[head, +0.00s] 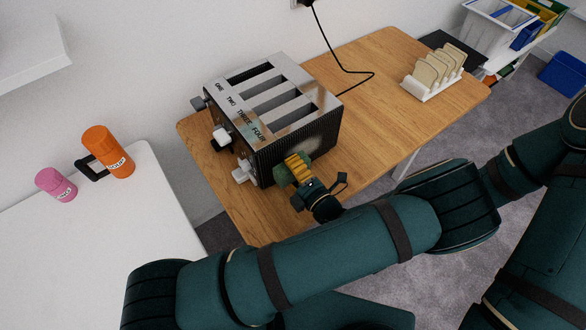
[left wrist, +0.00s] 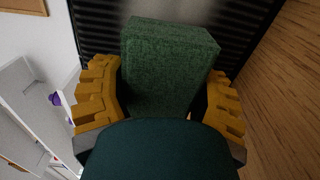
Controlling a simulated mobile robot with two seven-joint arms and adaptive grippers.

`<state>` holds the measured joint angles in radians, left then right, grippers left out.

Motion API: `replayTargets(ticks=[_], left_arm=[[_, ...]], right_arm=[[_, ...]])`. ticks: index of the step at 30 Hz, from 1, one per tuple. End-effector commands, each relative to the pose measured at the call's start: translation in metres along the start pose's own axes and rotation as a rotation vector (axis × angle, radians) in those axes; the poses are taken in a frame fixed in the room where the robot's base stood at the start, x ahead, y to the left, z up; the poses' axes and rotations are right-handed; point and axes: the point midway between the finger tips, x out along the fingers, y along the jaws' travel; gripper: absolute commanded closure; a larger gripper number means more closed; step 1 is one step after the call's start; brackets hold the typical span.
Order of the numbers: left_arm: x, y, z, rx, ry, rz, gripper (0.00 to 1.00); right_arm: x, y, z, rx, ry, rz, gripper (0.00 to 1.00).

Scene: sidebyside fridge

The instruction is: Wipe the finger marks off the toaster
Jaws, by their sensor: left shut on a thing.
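The toaster (head: 262,137) is a dark, ribbed four-slot box with a shiny top and white levers, standing on the wooden table. A brownish, blurry patch shows on its right side; I cannot tell whether it is finger marks or reflection. My left gripper (head: 300,173) is shut on a green sponge (head: 281,178), close by the toaster's lower front corner. In the left wrist view, the sponge (left wrist: 168,62) sits between the yellow fingers, with the toaster's dark ribbed face (left wrist: 100,28) behind it. I cannot tell whether they touch. My right gripper is not in view.
A toast rack (head: 436,75) with several slices stands at the table's (head: 370,105) far right. A black cord runs behind the toaster. An orange container (head: 108,152) and a pink one (head: 57,185) stand on the white surface at left. The table's middle is clear.

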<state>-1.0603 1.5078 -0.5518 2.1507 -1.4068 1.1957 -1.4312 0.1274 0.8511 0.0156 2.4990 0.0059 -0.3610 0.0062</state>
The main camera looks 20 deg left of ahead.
Motion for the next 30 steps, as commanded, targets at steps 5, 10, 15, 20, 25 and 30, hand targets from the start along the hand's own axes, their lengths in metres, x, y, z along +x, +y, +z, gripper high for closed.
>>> replayTargets(ticks=[5,10,15,20,25,30], left_arm=[[0.003,0.0,0.0,0.0,0.0,0.0,0.7],[0.006,0.0,0.0,0.0,0.001,0.0,0.7],[0.009,0.0,0.0,0.0,0.001,0.0,0.7],[0.012,0.0,0.0,0.0,0.0,0.0,0.7],[0.014,0.0,0.0,-0.001,0.0,0.0,0.7],[0.014,0.0,0.009,-0.003,0.0,-0.001,0.7]], right_arm=[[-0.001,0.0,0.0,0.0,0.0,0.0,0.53],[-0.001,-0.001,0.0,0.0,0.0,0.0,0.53],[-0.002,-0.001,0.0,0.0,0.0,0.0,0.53],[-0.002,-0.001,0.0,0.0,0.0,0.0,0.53],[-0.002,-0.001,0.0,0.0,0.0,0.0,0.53],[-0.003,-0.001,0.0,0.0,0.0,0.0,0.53]])
